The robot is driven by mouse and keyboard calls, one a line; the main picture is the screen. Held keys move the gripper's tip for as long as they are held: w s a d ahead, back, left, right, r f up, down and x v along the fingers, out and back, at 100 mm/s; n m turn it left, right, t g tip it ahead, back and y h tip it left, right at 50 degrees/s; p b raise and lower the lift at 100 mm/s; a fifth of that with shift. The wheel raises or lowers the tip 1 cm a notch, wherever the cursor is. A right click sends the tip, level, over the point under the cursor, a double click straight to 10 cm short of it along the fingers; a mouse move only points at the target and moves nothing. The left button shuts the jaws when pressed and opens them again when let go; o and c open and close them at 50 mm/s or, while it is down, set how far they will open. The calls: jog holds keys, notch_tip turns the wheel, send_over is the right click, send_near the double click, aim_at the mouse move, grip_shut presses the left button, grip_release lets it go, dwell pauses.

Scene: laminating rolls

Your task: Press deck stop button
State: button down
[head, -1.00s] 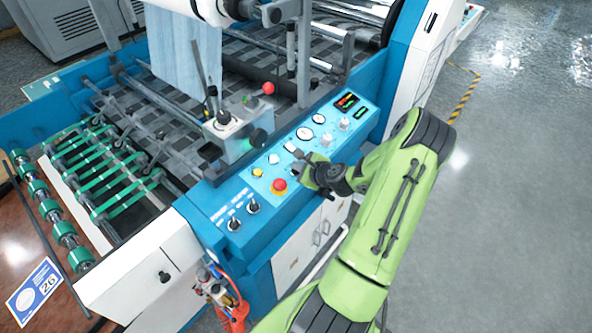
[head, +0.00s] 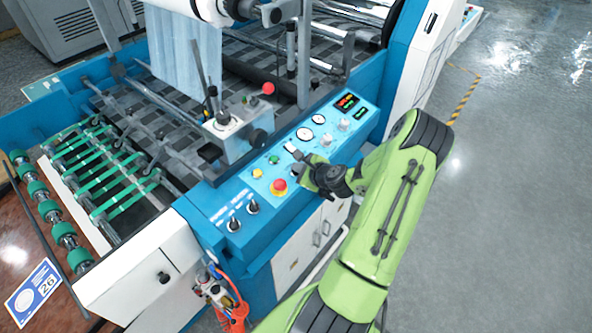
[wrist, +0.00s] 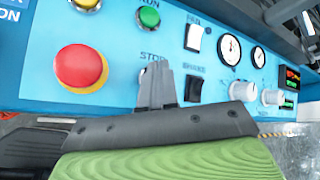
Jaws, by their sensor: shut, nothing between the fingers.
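The blue control panel (head: 318,143) carries the buttons. In the wrist view a STOP label (wrist: 151,56) is printed below the green RUN button (wrist: 149,17). My gripper (wrist: 158,70) is shut and empty, its fingertips just below that label. The fingers largely hide the button there, with only a pale bit of it showing at their left. I cannot tell whether they touch it. In the head view my gripper (head: 298,169) is over the panel, right of the large red button (head: 279,186).
The large red button on a yellow ring (wrist: 81,67) is close to the left of my fingers. A black rocker switch (wrist: 194,88) is close on their right, with a white switch (wrist: 193,38) above it. Gauges (wrist: 229,48) and white knobs (wrist: 243,91) stand farther right.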

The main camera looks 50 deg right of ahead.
jog(key=shift+s+r+p, duration=0.2)
jog(key=shift+r+p, duration=0.25)
jog(key=shift+r, duration=0.3)
jog(key=r+p, duration=0.2)
jog(key=s+r+p, duration=0.1)
jog(key=r+p, duration=0.1)
jog(key=shift+r, duration=0.4)
jog(key=shift+d, duration=0.1)
